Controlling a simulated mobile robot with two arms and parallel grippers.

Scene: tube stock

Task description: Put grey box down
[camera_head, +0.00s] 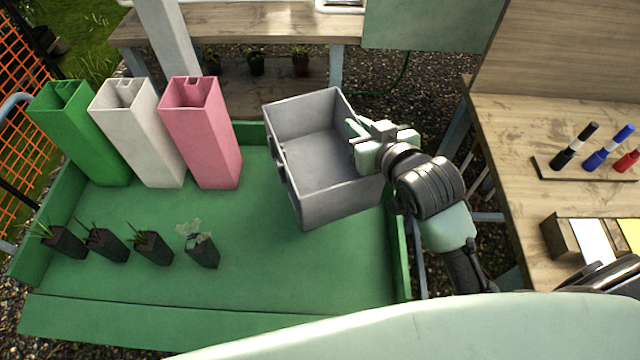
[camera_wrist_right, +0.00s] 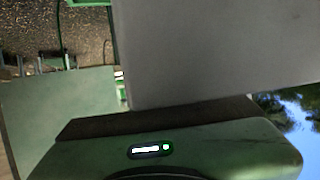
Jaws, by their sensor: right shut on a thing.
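The grey box (camera_head: 302,205) is open-topped and empty, and stands out over the back right of the green tray table (camera_head: 270,265). My right gripper (camera_head: 358,136) is shut on the box's right wall, near the top rim. The box looks turned a little in the head view; I cannot tell whether its bottom touches the green surface. In the right wrist view a plain grey wall of the box (camera_wrist_right: 220,50) fills the upper right, close to the gripper, and the fingertips are hidden. My left gripper is in neither view.
Green (camera_head: 85,135), white (camera_head: 140,135) and pink (camera_head: 203,140) square tubes stand left of the box. Several small potted plants (camera_head: 150,247) line the front left. The table's front middle is clear. A wooden bench (camera_head: 510,135) with markers (camera_head: 575,147) is at right.

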